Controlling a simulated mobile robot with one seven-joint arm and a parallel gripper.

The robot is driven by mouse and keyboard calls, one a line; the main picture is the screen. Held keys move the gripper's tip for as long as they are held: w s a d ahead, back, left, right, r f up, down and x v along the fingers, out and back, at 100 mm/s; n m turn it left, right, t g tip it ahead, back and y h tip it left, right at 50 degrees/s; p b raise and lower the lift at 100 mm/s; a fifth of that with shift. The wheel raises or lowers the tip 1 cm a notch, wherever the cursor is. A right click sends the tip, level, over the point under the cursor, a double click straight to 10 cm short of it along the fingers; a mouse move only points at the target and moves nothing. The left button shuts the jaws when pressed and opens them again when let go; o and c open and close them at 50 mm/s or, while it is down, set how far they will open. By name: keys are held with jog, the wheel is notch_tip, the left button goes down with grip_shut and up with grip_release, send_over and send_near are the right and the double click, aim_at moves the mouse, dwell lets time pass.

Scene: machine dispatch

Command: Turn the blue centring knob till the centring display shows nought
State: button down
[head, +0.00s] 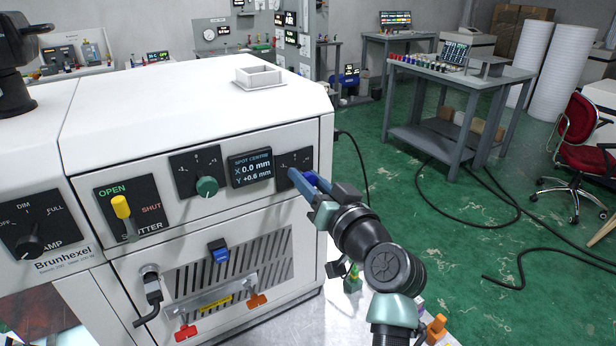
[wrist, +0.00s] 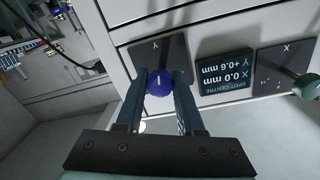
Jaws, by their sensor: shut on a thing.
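The blue centring knob (wrist: 159,82) sits on a dark plate (wrist: 146,53) on the machine's front; in the head view my gripper hides it. My gripper (wrist: 159,88) is shut on the knob, one finger on each side. In the head view my gripper (head: 303,184) reaches the right-hand plate (head: 294,166) from the lower right. The centring display (head: 250,168) reads X 0.0 mm and Y +0.6 mm. It also shows upside down in the wrist view (wrist: 225,73). The green knob (head: 207,187) is on the plate left of the display.
The yellow shutter lever (head: 121,207) and black lamp knob (head: 29,246) are further left on the white machine (head: 190,110). Below are a vent grille, a blue latch (head: 219,252) and red and orange handles. Green floor lies open to the right, with black cables.

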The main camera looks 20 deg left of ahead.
jog(key=m+p, duration=0.1)
jog(key=m, duration=0.3)
jog(key=shift+p, duration=0.4)
jog(key=shift+m+g+p, duration=0.3)
jog(key=shift+m+p, duration=0.25)
jog(key=shift+m, duration=0.85)
jog(key=c, duration=0.5)
grip_release()
jog(key=shift+c, duration=0.2)
jog(key=shift+d, duration=0.1)
jog(key=b+v, duration=0.3)
jog(key=v, duration=0.9)
jog(key=shift+s+d, duration=0.25)
jog(key=shift+d, duration=0.05)
